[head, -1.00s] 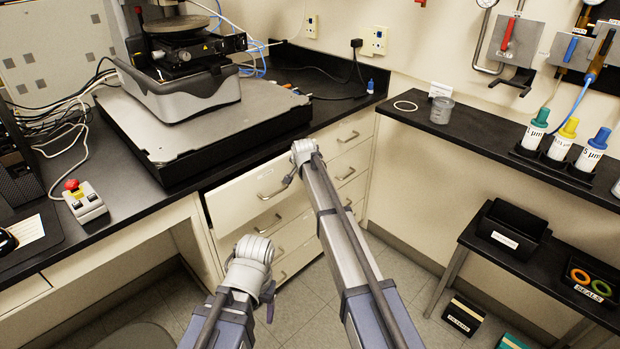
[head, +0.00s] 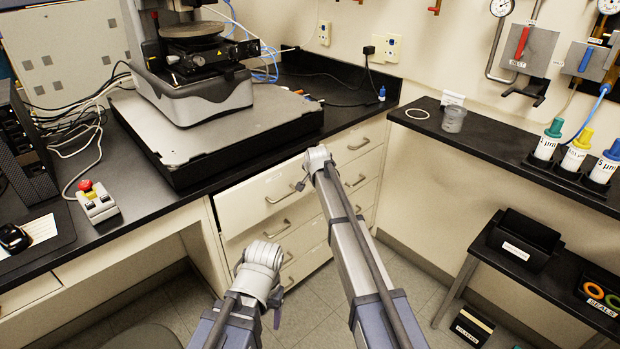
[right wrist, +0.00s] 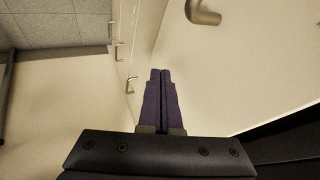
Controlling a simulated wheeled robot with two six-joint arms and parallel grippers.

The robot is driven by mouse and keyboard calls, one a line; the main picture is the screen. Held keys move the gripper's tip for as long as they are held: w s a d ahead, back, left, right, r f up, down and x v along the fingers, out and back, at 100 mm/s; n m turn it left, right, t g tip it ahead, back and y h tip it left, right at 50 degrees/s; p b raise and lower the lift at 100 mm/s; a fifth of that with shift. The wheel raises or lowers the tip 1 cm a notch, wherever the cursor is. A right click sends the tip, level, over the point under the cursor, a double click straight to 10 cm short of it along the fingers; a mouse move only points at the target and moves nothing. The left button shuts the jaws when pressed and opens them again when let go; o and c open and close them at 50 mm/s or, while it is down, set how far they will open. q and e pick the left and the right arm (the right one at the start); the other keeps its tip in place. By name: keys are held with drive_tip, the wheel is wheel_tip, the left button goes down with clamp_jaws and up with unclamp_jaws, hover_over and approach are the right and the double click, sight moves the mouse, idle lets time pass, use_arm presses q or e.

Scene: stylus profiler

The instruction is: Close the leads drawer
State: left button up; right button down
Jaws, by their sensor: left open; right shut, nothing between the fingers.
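The top drawer (head: 255,207) in the bank under the bench stands pulled out past the fronts below; its label is too small to read. Its bar handle (head: 279,198) faces me. My right gripper (head: 300,184) is at the right part of this drawer's front, small and partly hidden by my wrist. In the right wrist view its purple fingers (right wrist: 160,75) are shut and empty, close to a pale drawer front (right wrist: 230,70); contact cannot be told. A handle (right wrist: 203,13) shows above them. My left gripper (head: 277,312) hangs low in front of the drawers, open, mostly hidden by its wrist.
The instrument on its grey slab (head: 215,130) stands on the black bench above the drawer. Lower drawers (head: 300,240) look shut. A side shelf (head: 480,145) with bottles and a low black table (head: 545,275) stand at the right. The floor between is clear.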

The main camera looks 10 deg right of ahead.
drive_tip(key=s+f+p+v, duration=0.1)
drive_tip(key=p+v, duration=0.7)
drive_tip(key=v, duration=0.3)
drive_tip(key=m+t+y+b, duration=0.7)
drive_tip(key=m+y+b, duration=0.4)
drive_tip(key=m+b, duration=1.25)
approach(250, 208)
drive_tip(key=w+a+n+b, duration=0.1)
drive_tip(key=w, duration=0.1)
drive_tip(key=w+a+n+b, duration=0.1)
drive_tip(key=n+b, duration=0.1)
drive_tip(key=w+a+n+b, duration=0.1)
drive_tip(key=w+a, duration=0.1)
drive_tip(key=shift+w, duration=0.3)
